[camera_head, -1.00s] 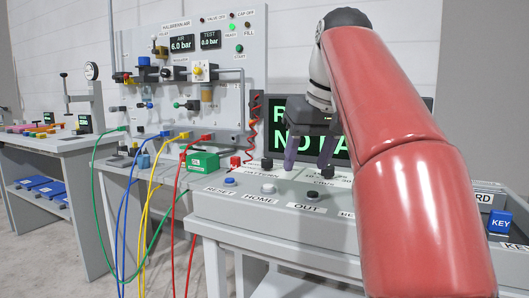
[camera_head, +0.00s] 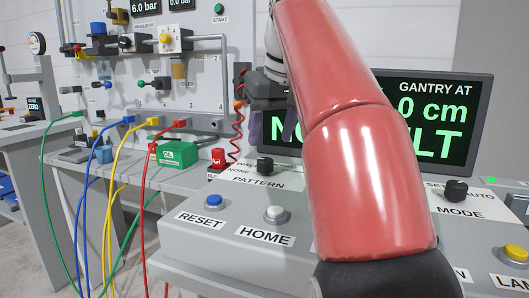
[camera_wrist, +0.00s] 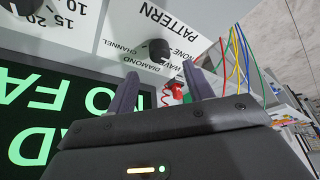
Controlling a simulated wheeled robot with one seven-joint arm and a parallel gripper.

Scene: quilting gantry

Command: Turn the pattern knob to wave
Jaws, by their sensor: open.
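The pattern knob (camera_head: 265,166) is a small black knob on the sloping grey console, above the PATTERN label. In the wrist view the pattern knob (camera_wrist: 158,50) shows upside down among the words NONE, WAVE, DIAMOND and CHANNEL. I cannot tell which word it points at. My gripper (camera_head: 268,138) is open and empty, above and behind the knob in the head view, partly hidden by my red arm. In the wrist view my gripper (camera_wrist: 161,75) has its two dark fingers spread, with the knob seen beyond the tips, apart from them.
The console also bears a blue RESET button (camera_head: 214,200), a grey HOME button (camera_head: 274,214), a MODE knob (camera_head: 456,190) and a yellow button (camera_head: 516,254). A screen (camera_head: 440,118) stands behind. Coloured hoses and a green OIL box (camera_head: 178,153) are at left.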

